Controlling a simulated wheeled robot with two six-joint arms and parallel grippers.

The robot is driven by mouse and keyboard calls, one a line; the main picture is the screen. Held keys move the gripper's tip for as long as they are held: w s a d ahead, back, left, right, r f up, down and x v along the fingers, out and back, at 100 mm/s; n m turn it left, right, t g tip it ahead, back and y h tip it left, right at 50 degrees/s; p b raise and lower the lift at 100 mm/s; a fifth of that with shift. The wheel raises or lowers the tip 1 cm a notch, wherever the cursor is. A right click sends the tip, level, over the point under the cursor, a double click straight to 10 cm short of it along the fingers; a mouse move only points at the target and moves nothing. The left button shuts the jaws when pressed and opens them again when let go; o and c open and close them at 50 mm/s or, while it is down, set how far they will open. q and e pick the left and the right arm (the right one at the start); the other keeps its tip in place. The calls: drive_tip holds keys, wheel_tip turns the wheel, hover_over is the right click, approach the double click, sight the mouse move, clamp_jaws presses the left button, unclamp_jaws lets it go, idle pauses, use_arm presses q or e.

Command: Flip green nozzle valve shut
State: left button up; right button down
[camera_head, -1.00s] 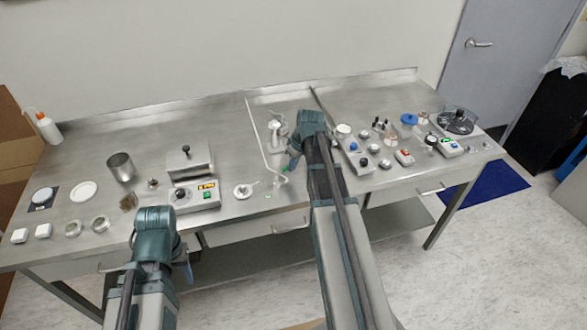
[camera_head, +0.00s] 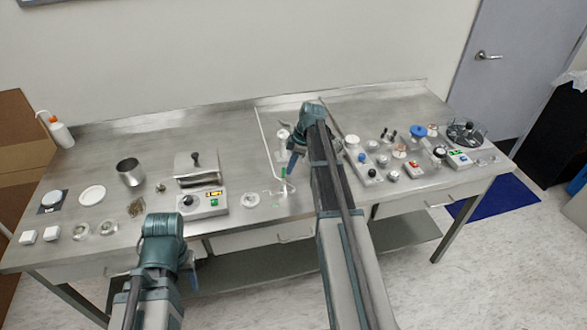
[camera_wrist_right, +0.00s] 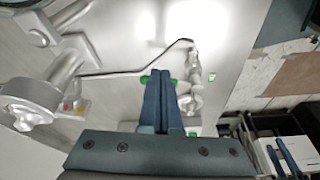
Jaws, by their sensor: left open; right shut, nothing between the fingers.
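The green nozzle valve (camera_head: 284,186) is on a thin clear, upright tube near the front middle of the steel bench. In the right wrist view, green parts (camera_wrist_right: 194,78) show on the pale nozzle, with another green bit left of my fingers; the fingers hide what lies between. My right gripper (camera_head: 291,165) is shut and empty, close above the valve in the head view. Its blue fingers (camera_wrist_right: 160,75) overlap the valve area; I cannot tell whether they touch it. My left gripper (camera_head: 192,276) is open, low at the bench's front edge, far left of the valve.
A hotplate-like box (camera_head: 203,204) stands left of the valve, with a small white dish (camera_head: 251,201) between. A glass flask (camera_head: 283,135) is behind the tube. Several knobbed devices (camera_head: 363,170) crowd the right.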

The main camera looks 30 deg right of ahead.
drive_tip(key=shift+s, duration=0.15)
drive_tip(key=shift+s+a, duration=0.55)
idle(0.4)
